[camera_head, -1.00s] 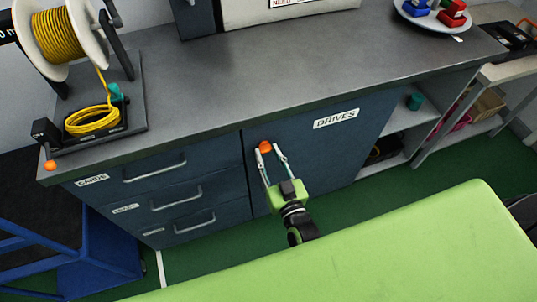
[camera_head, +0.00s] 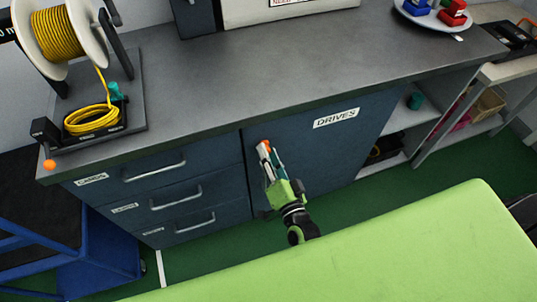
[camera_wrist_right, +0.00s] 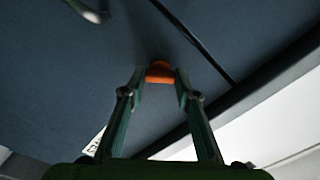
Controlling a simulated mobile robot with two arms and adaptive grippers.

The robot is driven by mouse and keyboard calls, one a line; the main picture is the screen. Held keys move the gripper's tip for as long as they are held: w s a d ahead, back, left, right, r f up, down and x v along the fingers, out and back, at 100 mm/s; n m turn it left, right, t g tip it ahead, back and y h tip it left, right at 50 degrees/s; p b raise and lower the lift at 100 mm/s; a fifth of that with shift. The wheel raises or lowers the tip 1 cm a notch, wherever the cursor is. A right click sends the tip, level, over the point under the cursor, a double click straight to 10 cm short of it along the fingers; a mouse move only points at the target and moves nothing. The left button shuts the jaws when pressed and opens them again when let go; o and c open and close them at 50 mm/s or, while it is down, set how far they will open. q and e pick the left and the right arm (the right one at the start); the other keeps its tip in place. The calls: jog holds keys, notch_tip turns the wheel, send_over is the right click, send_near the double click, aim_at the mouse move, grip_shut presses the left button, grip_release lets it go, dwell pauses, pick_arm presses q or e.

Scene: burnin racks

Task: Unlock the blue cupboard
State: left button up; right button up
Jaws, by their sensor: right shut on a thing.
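The blue cupboard (camera_head: 340,150) has a door labelled DRIVES, and the door is closed. An orange knob (camera_wrist_right: 159,72) sits on the door near its upper left edge. My right gripper (camera_head: 265,148) is at the knob, with its fingers shut on it. In the right wrist view the fingertips (camera_wrist_right: 160,78) press on both sides of the knob. In the head view the fingers hide most of the knob. My left gripper is not in view.
Drawers with bar handles (camera_head: 177,198) are left of the door. The grey worktop (camera_head: 270,70) overhangs above, carrying a yellow cable reel (camera_head: 58,35) and a plate of coloured blocks (camera_head: 432,22). Open shelves (camera_head: 405,138) stand to the right. A blue cart (camera_head: 95,255) is at lower left.

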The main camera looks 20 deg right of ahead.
jog(key=m, duration=0.3)
jog(key=shift+f+m+b, duration=0.1)
jog(key=shift+m+b, duration=0.2)
jog(key=shift+b, duration=0.1)
jog(key=shift+m+b, duration=0.5)
jog(key=shift+m, duration=1.3)
jog(key=shift+c, duration=0.2)
jog(key=o, duration=1.1)
jog(key=s, duration=1.2)
jog(key=shift+d, duration=0.2)
